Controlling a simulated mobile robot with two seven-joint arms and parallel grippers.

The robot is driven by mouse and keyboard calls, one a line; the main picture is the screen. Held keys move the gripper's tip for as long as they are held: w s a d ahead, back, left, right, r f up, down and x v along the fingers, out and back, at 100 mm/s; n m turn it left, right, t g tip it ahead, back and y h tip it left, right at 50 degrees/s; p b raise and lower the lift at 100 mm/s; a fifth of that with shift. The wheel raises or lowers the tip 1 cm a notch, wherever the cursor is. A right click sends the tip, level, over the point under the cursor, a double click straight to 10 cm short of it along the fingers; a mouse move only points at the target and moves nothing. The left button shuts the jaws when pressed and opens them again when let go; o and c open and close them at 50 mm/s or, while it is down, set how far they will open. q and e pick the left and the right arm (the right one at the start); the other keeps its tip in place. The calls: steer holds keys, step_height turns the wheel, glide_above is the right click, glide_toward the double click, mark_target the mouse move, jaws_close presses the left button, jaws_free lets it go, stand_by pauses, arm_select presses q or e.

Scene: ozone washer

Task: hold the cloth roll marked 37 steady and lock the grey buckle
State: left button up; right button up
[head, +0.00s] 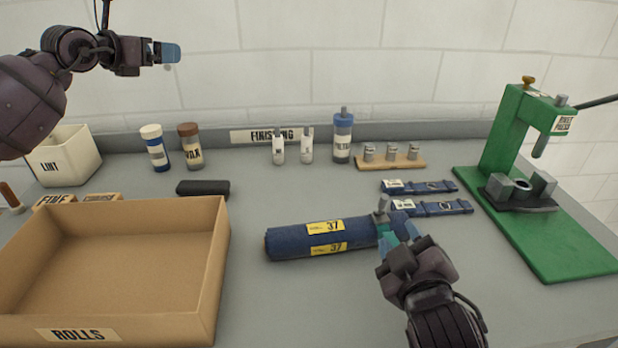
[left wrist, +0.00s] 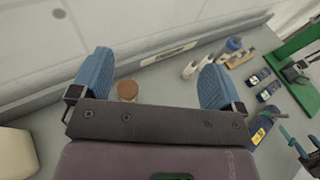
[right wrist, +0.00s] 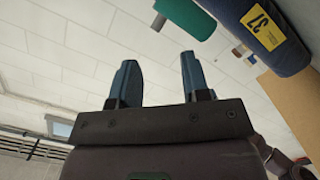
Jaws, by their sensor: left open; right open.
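The dark blue cloth roll (head: 300,239) lies on the grey bench with yellow labels marked 37; it also shows in the right wrist view (right wrist: 282,50). A teal part (head: 385,246) is at its right end, partly behind my right gripper. A small grey piece (head: 381,209) stands up there; I cannot tell whether it is the buckle or whether it is locked. My right gripper (head: 402,230) is open at that end, with nothing between its fingers in the right wrist view. My left gripper (head: 168,53) is open and empty, raised high at the upper left, far from the roll.
An open ROLLS box (head: 110,240) stands left of the roll. Two blue strapped pieces (head: 430,187) lie behind my right gripper. A green rivet press (head: 510,150) stands at right. Bottles (head: 342,138) and a wooden weight block (head: 390,163) line the back. Bench in front of the roll is clear.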

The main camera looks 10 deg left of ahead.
arm_select(q)
steer(key=d+f+m+g+h, duration=0.2)
steer(key=d+f+g, duration=0.3)
steer(key=d, duration=0.7)
steer(key=m+g+y, duration=0.6)
steer(key=m+g, duration=0.2)
steer(key=g, duration=0.1)
glide_above(313, 228)
steer(key=f, duration=1.4)
steer(key=shift+w+a+f, duration=0.1)
steer(key=shift+w+f, duration=0.3)
steer(key=shift+s+f+g, duration=0.15)
steer(key=shift+s+g, duration=0.15)
steer(key=shift+s+f, duration=0.15)
steer(key=shift+f, duration=0.3)
step_height(313, 228, down, 10)
steer(key=shift+f, duration=0.1)
steer(key=shift+c, duration=0.2)
